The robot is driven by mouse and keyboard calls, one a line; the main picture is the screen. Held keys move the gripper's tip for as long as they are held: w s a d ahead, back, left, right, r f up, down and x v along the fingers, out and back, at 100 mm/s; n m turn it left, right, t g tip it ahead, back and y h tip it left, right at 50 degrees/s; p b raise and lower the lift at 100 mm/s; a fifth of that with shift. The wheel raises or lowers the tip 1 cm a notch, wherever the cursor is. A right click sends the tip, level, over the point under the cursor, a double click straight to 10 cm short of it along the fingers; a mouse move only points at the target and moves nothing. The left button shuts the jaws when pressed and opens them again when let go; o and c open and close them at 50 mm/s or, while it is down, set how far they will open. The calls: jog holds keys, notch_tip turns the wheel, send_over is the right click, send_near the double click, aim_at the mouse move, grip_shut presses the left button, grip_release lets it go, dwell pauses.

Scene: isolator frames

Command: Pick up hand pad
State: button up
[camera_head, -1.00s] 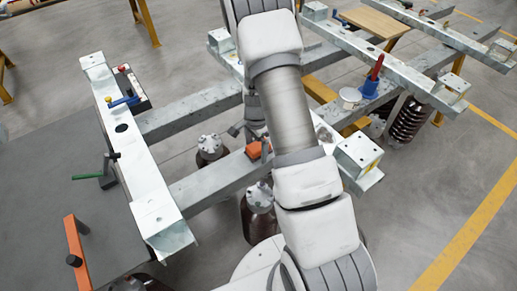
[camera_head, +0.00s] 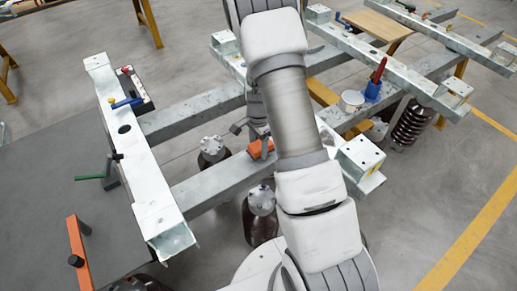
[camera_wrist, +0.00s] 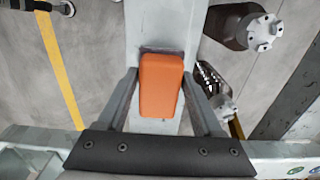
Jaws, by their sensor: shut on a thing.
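The orange hand pad (camera_wrist: 160,86) shows in the wrist view between the two fingers of my gripper (camera_wrist: 160,78). My gripper is shut on the pad, one finger along each side. A dark edge or shadow shows on the grey beam (camera_wrist: 150,24) around the pad's far end. In the head view the orange pad (camera_head: 260,149) is at the grey cross beam (camera_head: 215,184), partly hidden behind my arm. I cannot tell whether the pad touches the beam or is just above it.
A dark cylinder with a metal cap (camera_head: 262,205) stands below the beam, and another (camera_head: 211,150) behind it. A white beam (camera_head: 143,170) with clamps and handles lies at left. A blue holder with a red tool (camera_head: 374,88) is at right. Open floor lies at far right.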

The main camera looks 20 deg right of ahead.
jog(key=r, duration=0.2)
jog(key=d+r, duration=0.1)
jog(key=shift+s+r, duration=0.1)
jog(key=shift+s, duration=0.25)
jog(key=s+d+r, duration=0.6)
jog(key=d, duration=0.2)
jog(key=shift+s+d+p, duration=0.15)
jog(key=shift+s+p, duration=0.05)
jog(key=shift+p, duration=0.2)
jog(key=o, duration=0.7)
jog(key=c, duration=0.5)
jog(key=shift+d, duration=0.1)
